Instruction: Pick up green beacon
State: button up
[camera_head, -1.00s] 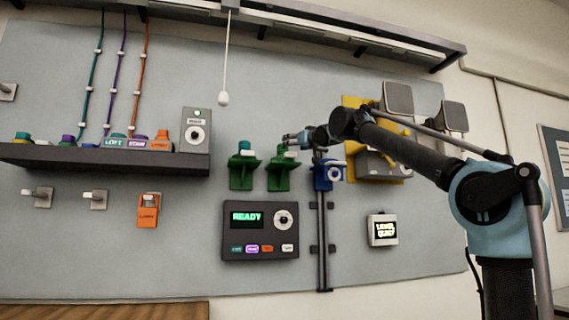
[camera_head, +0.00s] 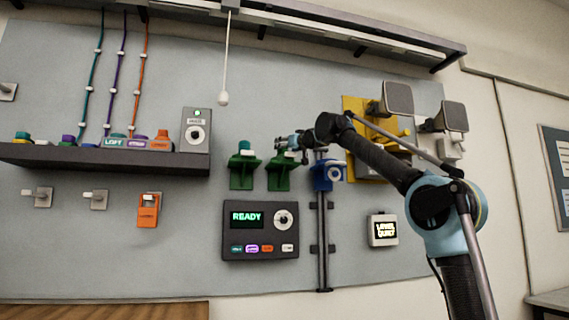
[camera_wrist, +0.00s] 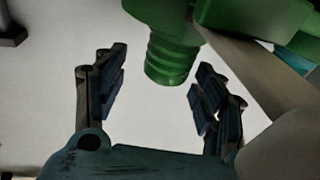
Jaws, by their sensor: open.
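Two green fixtures are mounted on the wall panel in the head view: the left green fixture (camera_head: 243,173) with a teal top, and the right green fixture (camera_head: 280,176), whose top is partly hidden by my gripper (camera_head: 283,144). I cannot tell for sure which part is the green beacon. In the wrist view, a green ribbed cylinder (camera_wrist: 172,56) hangs from a larger green body (camera_wrist: 250,18). The cylinder's end lies between the tips of my open gripper (camera_wrist: 158,82) in the picture, with gaps on both sides. A teal part (camera_wrist: 305,42) shows at the right edge.
A blue fixture (camera_head: 327,174) on a dark vertical rail is close to the right. A yellow panel (camera_head: 355,110) with grey speakers is behind my arm. A dark READY console (camera_head: 261,245) is below. A dark shelf (camera_head: 60,157) is left. A pull cord (camera_head: 224,98) hangs above.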

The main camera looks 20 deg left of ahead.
jog(key=shift+w+a, duration=0.25)
jog(key=shift+c, duration=0.3)
jog(key=shift+r, duration=0.1)
grip_shut()
jog(key=shift+r, duration=0.1)
jog(key=shift+s+d+r, duration=0.1)
jog(key=shift+s+r, duration=0.05)
jog(key=shift+r, duration=3.05)
jog(key=shift+s+d+r, duration=0.2)
jog(key=shift+s+r, duration=0.05)
jog(key=shift+s, duration=0.1)
